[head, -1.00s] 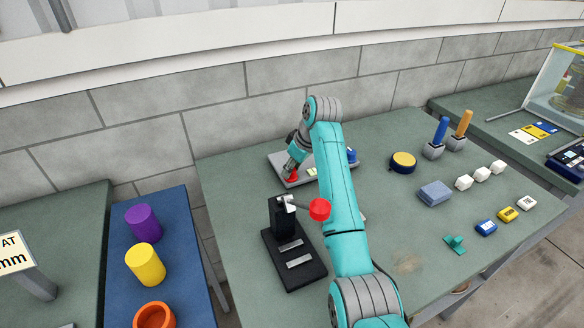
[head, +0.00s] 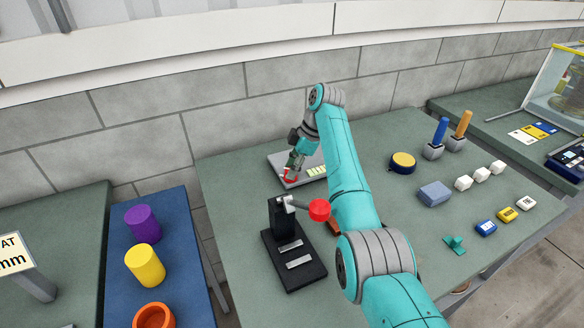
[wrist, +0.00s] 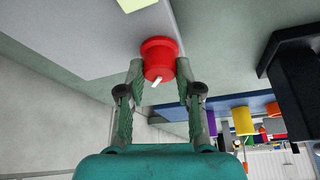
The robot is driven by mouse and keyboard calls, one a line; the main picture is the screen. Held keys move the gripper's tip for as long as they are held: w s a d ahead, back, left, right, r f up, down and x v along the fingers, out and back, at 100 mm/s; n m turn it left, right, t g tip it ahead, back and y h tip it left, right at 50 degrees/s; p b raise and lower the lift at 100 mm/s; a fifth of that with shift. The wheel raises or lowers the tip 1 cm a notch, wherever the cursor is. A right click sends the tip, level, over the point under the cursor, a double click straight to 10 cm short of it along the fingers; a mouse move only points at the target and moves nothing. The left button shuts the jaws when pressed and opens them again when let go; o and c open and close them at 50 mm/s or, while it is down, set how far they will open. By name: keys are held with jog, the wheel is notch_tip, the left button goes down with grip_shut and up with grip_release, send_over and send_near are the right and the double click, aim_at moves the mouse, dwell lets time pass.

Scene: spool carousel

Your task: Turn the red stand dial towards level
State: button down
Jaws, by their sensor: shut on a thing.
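The red dial (head: 287,175) sits at the left end of a grey plate (head: 280,159) near the wall, partly hidden by my gripper in the head view. In the wrist view the red dial (wrist: 159,58) is a short round knob with a white pointer mark on its near face. My gripper (wrist: 159,72) has one fingertip on either side of the dial and is shut on it. My gripper also shows in the head view (head: 291,170), tilted over the dial.
A black stand (head: 280,230) with a lever and red ball knob (head: 319,210) stands close in front of the dial. My arm crosses the table's middle. A yellow-topped round button (head: 403,162), a blue-grey block (head: 435,193) and several small blocks lie to the right.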

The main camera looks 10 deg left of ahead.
jog(key=shift+n, duration=0.5)
jog(key=c, duration=0.8)
grip_release()
jog(key=v, duration=1.2)
jog(key=shift+w, duration=0.25)
